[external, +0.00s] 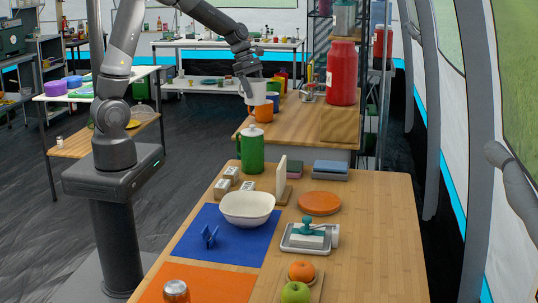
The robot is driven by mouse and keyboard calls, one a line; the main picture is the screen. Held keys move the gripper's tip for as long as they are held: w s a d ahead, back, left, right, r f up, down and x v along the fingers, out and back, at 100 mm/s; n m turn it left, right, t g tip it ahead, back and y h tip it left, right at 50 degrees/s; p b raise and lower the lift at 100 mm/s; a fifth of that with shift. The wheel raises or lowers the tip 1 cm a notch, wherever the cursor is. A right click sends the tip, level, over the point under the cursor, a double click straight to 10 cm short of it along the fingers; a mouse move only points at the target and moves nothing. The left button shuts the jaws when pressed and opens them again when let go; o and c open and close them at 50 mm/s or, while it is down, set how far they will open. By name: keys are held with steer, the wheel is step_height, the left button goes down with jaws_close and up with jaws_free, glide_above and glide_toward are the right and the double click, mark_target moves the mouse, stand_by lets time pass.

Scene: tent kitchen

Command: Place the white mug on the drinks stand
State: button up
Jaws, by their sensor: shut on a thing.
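The white mug (257,92) is at the end of my arm in the external view. My gripper (248,78) is shut on it from above and behind. The mug looks roughly upright. It appears over or near the left edge of the wooden stand (290,125) that bears the large red dispenser. An orange mug (264,112) shows just below the white mug in the picture. I cannot tell whether the white mug touches anything beneath it.
Blue, yellow and other coloured mugs (273,99) line the stand's left side behind the white mug. The red dispenser (342,72) stands at right. A green pot (251,147) stands on the nearer table, with a white bowl (246,208). The stand's middle is fairly clear.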

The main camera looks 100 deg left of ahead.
steer(key=shift+s+a+n, duration=0.45)
steer(key=shift+a+n, duration=0.05)
step_height(320, 180, down, 5)
steer(key=shift+a+r, duration=0.1)
steer(key=shift+a, duration=0.05)
steer(key=s+a+f, duration=0.1)
steer(key=a+f, duration=0.1)
steer(key=a, duration=0.1)
steer(key=s+a+f, duration=0.1)
steer(key=a+f, duration=0.2)
steer(key=a, duration=0.1)
steer(key=s+a+f, duration=0.1)
steer(key=a+f, duration=0.1)
steer(key=a, duration=0.2)
steer(key=shift+f, duration=2.05)
steer(key=o, duration=1)
steer(key=shift+f, duration=0.15)
